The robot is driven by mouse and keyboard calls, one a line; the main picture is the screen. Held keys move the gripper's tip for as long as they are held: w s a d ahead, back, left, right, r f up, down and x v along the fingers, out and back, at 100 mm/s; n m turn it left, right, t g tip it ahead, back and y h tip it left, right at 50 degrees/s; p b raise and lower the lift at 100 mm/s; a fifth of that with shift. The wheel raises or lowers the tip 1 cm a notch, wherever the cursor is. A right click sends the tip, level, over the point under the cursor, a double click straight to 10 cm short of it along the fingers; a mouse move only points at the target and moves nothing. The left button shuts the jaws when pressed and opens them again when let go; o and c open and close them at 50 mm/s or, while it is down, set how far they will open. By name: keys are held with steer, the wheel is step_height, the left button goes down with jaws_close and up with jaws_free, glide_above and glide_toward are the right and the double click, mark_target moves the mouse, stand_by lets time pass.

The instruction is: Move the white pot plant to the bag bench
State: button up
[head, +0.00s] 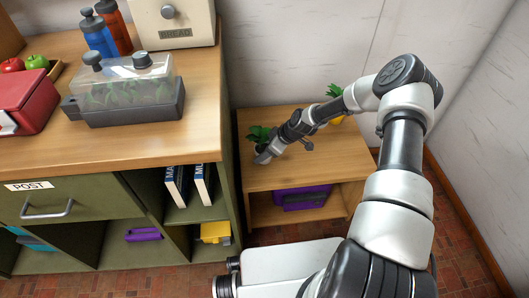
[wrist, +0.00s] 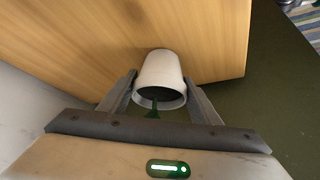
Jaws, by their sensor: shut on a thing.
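The white pot plant (wrist: 160,68) is between my gripper's two fingers (wrist: 160,80) in the wrist view, which are shut on the pot. In the head view its green leaves (head: 259,134) show beside my gripper (head: 263,157), at the left end of the low wooden bench (head: 325,160). The pot itself is mostly hidden there by the gripper. The bench top (wrist: 90,45) is close behind the pot in the wrist view. I cannot tell whether the pot touches it.
A second plant in a yellow pot (head: 337,120) stands at the bench's back, partly behind my arm. A purple bag (head: 303,197) is on the bench's lower shelf. The bench top's middle is clear.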

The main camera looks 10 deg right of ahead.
steer(key=o, duration=1.2)
steer(key=shift+o, duration=0.2)
steer(key=shift+r, duration=0.1)
steer(key=shift+d+r, duration=0.15)
steer(key=shift+r, duration=0.2)
steer(key=p+v, duration=0.3)
steer(key=v, duration=0.8)
steer(key=shift+s+r, duration=0.15)
